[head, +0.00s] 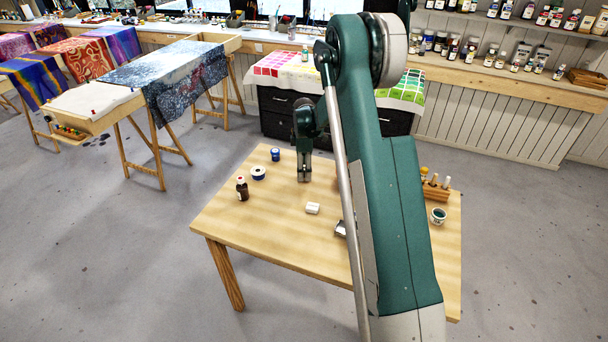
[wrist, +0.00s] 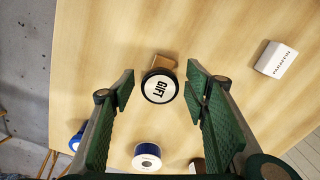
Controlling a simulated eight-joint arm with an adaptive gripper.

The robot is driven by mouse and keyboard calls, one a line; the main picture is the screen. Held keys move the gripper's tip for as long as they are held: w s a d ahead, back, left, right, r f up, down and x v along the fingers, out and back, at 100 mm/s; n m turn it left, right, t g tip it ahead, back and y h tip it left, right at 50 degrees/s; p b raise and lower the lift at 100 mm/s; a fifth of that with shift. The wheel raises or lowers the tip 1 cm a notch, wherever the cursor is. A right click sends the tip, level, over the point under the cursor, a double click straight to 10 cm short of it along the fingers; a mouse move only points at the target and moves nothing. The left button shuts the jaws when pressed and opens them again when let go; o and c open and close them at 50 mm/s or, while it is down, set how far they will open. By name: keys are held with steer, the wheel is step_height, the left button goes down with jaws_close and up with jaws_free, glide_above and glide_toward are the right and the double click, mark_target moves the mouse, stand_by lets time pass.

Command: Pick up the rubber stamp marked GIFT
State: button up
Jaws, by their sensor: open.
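The rubber stamp marked GIFT (wrist: 160,87) shows in the wrist view, with a white round label in a black rim and a light wooden part beside it. It lies in the gap between my two green fingers in that picture, near their tips. I see table on both sides of it and no clear contact. My gripper (head: 304,176) is open and points down over the far part of the wooden table. I cannot make out the GIFT stamp in the head view, where my gripper and arm cover part of the table.
On the table (head: 260,232) stand a blue jar (head: 275,154), a blue-and-white spool (head: 258,173), a brown bottle (head: 242,189) and a white block (head: 312,208). A wooden rack (head: 436,194) and a dark green jar (head: 438,216) stand at the right. The front left is clear.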

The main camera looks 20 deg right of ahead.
steer(key=shift+c, duration=0.6)
steer(key=c, duration=0.9)
steer(key=shift+r, duration=0.15)
steer(key=shift+r+p, duration=0.35)
steer(key=shift+r, duration=4.55)
